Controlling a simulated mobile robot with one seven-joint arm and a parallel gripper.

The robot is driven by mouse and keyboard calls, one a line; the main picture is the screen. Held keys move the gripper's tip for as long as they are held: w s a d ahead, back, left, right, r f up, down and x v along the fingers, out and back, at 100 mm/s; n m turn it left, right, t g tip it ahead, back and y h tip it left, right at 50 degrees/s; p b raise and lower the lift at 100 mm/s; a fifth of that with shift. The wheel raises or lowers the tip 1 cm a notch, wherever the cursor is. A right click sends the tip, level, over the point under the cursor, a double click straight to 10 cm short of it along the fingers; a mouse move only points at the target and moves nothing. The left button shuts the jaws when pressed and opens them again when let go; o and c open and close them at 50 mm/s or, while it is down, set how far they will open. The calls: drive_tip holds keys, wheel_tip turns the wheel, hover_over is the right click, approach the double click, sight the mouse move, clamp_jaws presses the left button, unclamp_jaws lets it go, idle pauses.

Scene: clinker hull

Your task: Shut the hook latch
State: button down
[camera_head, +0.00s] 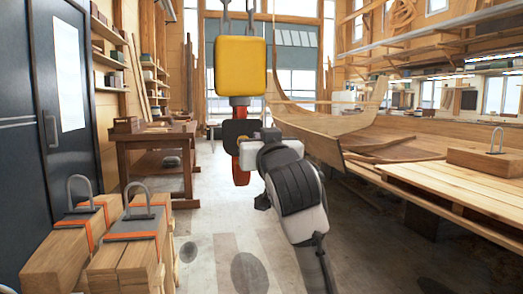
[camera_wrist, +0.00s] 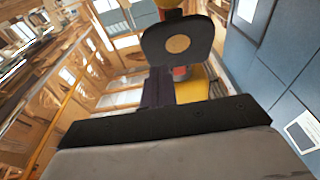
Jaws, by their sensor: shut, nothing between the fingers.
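A yellow hook block (camera_head: 240,66) hangs from chains in the upper middle of the head view. Below it is the red hook (camera_head: 240,172), partly covered by a dark rounded plate (camera_head: 232,130). A dark plate with a tan disc (camera_wrist: 178,43) stands just beyond my fingers in the wrist view; it seems to be the same part, and I cannot tell if it is the latch. My gripper (camera_head: 246,146) is beside the hook, to its right. Its dark fingers (camera_wrist: 158,74) are shut and empty, close to the plate; contact is unclear. The latch's position is not clear.
Timber stacks with grey shackles and orange straps (camera_head: 125,250) stand at lower left. A wooden workbench (camera_head: 155,137) is behind them. The wooden hull (camera_head: 330,120) and plank platform (camera_head: 460,185) fill the right. The floor (camera_head: 215,235) between is open.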

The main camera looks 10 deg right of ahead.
drive_tip(key=shift+w+f+t+b, duration=0.85)
drive_tip(key=shift+w+f+t, duration=0.1)
drive_tip(key=shift+f+t, duration=0.2)
drive_tip(key=shift+w, duration=0.1)
